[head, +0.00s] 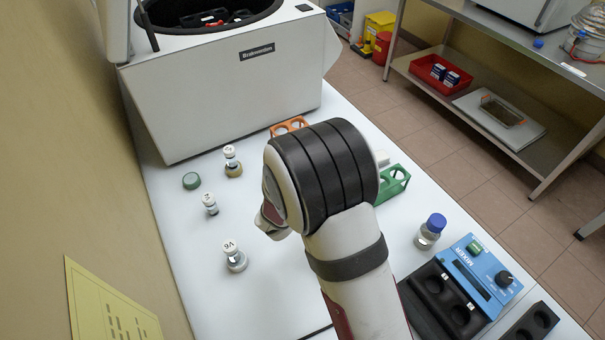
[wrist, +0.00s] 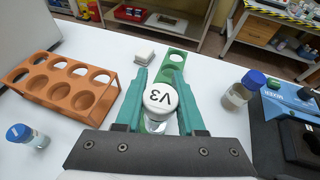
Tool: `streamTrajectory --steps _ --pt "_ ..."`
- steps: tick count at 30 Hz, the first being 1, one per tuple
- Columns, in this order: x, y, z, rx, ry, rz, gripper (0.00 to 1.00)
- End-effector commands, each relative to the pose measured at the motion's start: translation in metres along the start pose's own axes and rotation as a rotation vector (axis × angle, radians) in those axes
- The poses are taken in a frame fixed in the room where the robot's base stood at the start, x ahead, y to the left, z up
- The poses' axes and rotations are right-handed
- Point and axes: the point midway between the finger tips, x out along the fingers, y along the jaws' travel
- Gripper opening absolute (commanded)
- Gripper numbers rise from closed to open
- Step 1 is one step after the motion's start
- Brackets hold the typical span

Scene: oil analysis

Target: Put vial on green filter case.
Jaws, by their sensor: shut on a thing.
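In the wrist view my gripper (wrist: 162,84) is shut on a vial (wrist: 160,98) with a white cap marked V3. The vial's clear body shows partly below the cap, between the teal fingers. In the head view my arm hides the gripper and this vial. The green filter case (head: 191,181) is a small round disc lying on the white table at the left, with nothing on it. The gripper is to the right of it, apart from it.
An orange rack (wrist: 65,85), a green rack (wrist: 173,66), a blue-capped bottle (wrist: 241,91) and a blue mixer (head: 480,275) are also on the table.

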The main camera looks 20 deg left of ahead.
Motion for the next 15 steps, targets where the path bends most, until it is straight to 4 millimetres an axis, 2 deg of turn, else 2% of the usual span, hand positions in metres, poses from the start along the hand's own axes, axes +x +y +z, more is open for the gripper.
streamTrajectory --steps 4,7,11,15 --pt "0.001 0.003 0.002 -0.006 0.000 0.015 0.00" --pt "0.001 0.026 0.001 -0.030 0.000 0.073 0.00" --pt "-0.004 0.080 0.000 -0.090 0.000 0.217 0.00" --pt "-0.020 0.153 -0.001 -0.178 -0.001 0.425 0.00"
